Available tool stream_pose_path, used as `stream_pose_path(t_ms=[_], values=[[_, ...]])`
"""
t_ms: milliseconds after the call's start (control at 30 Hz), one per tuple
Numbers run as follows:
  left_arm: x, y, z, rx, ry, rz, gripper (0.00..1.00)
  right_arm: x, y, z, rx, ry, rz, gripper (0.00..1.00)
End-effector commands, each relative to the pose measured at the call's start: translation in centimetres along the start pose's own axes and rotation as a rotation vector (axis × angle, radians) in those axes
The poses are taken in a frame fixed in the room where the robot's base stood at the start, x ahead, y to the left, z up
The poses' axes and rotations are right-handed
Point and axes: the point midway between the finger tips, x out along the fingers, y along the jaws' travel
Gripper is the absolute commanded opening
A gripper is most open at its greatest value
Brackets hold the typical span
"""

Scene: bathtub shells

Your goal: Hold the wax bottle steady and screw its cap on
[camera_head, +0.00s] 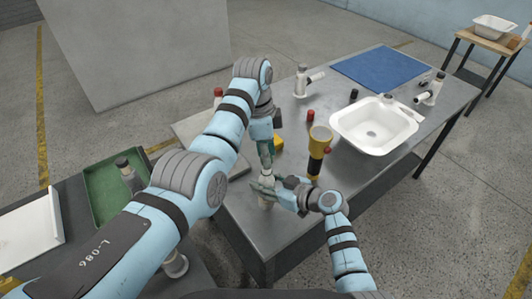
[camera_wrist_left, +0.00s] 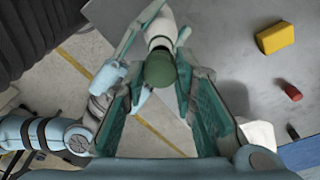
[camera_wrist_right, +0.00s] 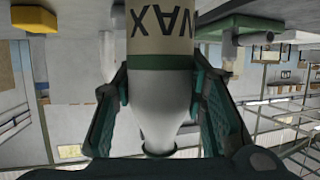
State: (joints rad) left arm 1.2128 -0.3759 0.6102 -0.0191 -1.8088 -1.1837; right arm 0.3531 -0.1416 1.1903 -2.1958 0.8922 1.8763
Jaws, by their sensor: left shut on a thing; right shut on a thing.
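The wax bottle (camera_wrist_right: 160,92) is white with a green band and an upside-down "WAX" label in the right wrist view. My right gripper (camera_wrist_right: 160,110) is shut around its shoulder. In the head view my right gripper (camera_head: 268,189) holds the bottle near the table's front corner, with the bottle mostly hidden. My left gripper (camera_head: 266,165) is directly above, fingers down. In the left wrist view my left gripper (camera_wrist_left: 162,80) is shut on the dark green cap (camera_wrist_left: 160,68), with white bottle surface beyond it. I cannot tell whether the cap touches the neck.
On the grey table (camera_head: 290,225) are a yellow-and-black funnel-shaped thing (camera_head: 319,145), a white basin (camera_head: 373,125), a blue mat (camera_head: 380,68) and a yellow block (camera_head: 279,143). A green tray (camera_head: 97,190) stands left. Small red and black pieces lie between.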

Motion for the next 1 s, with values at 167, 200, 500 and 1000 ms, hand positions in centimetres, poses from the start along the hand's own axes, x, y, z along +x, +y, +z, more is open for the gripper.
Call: stream_pose_path(t_ms=[167, 200, 500, 1000], values=[[0.4, 0.0, 0.1, 0.000, -0.001, -0.001, 0.16, 0.0, 0.0, 0.0, 0.000, -0.001, 0.000, 0.00], [0.4, 0.0, 0.1, 0.000, -0.001, -0.001, 0.16, 0.0, 0.0, 0.0, 0.000, -0.001, 0.000, 0.00], [0.4, 0.0, 0.1, 0.001, 0.000, -0.001, 0.16, 0.0, 0.0, 0.0, 0.000, -0.001, 0.000, 0.00], [2.1, 0.0, 0.3, 0.001, 0.000, -0.002, 0.16, 0.0, 0.0, 0.1, 0.000, -0.001, 0.000, 0.00]])
